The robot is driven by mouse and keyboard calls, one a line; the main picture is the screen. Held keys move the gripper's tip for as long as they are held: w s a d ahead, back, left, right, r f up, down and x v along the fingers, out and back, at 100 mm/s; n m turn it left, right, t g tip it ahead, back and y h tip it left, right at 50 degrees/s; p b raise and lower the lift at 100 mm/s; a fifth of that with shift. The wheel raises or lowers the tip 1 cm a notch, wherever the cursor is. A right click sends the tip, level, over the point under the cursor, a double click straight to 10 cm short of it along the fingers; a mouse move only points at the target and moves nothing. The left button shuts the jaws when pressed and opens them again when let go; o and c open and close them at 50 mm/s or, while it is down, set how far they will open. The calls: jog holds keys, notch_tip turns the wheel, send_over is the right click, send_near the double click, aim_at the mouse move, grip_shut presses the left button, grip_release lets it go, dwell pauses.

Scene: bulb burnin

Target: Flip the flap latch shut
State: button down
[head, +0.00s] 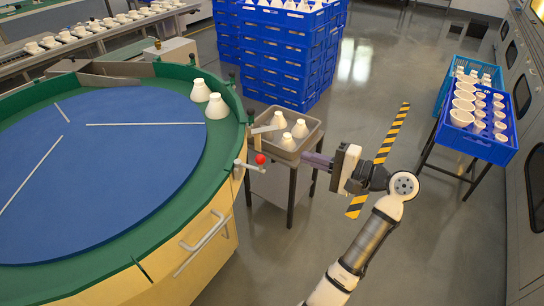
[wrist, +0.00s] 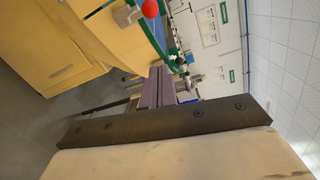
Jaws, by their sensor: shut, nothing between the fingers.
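A latch lever with a red ball knob (head: 260,159) sits on the rim of the large round green-edged turntable (head: 232,110), at its right side. The red knob also shows at the top of the wrist view (wrist: 150,9), on a metal bracket. A pale flap (head: 266,129) sticks out from the rim just above the knob. I cannot tell whether the latch is shut. My gripper (head: 306,158) is shut and empty, right of the knob and apart from it, by the tray stand. Its purple-grey fingers lie together in the wrist view (wrist: 158,82).
A grey tray (head: 318,137) with several white bulbs stands on a small table beside the turntable, close to my gripper. Two white bulbs (head: 217,106) stand on the turntable. Blue crates (head: 282,50) are stacked behind. A stand with a blue crate (head: 490,146) is at right.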

jog(key=w+a+p, duration=0.1)
jog(key=a+p, duration=0.1)
jog(key=a, duration=0.7)
jog(key=shift+w+a+p, duration=0.15)
jog(key=shift+a+p, duration=0.1)
jog(key=shift+p, duration=0.05)
jog(key=shift+a+r+t, duration=0.1)
jog(key=shift+t, duration=0.2)
